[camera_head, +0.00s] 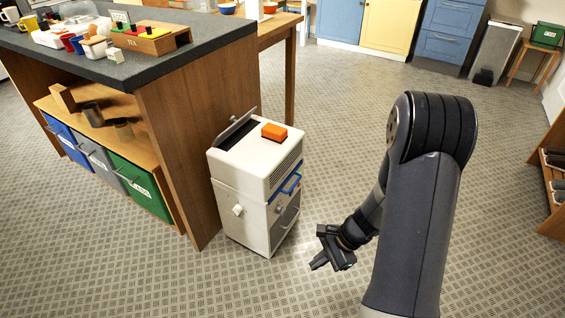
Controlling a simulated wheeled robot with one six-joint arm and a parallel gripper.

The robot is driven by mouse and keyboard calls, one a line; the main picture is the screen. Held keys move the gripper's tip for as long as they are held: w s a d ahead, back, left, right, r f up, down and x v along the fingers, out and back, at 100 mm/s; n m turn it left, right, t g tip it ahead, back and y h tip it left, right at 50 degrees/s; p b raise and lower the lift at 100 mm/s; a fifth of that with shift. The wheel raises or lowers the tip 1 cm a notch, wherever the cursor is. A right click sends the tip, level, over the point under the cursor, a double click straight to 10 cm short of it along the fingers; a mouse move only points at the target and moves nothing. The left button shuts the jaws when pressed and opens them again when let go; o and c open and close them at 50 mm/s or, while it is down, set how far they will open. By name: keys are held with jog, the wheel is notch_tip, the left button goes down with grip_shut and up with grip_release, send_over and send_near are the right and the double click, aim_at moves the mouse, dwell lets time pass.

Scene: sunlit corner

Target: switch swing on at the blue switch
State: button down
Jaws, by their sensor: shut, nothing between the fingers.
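A white cabinet-like appliance (232,163) stands on the floor at the end of the counter. A blue part (290,184) sits on its right-hand face, near the seam between the upper and lower sections. It is the only blue part I see on the appliance; its setting is too small to tell. A pale knob (238,210) is on the left-hand face, and a grey handle (285,222) is below the blue part. My gripper (332,264) is to the right of the appliance and lower in the picture, apart from it. It is shut and empty.
An orange block (274,131) lies on the appliance's top, beside a raised dark flap (236,130). The wooden counter (190,120) with bins below stands close on the left. Open floor (330,120) lies behind and right of the appliance. A shelf (555,185) is at the far right.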

notch_tip(320, 180, down, 9)
jog(key=w+d+m+y+b, duration=0.1)
jog(key=w+m, duration=0.1)
jog(key=m, duration=0.2)
jog(key=shift+w+t, duration=0.15)
jog(key=shift+t, duration=0.25)
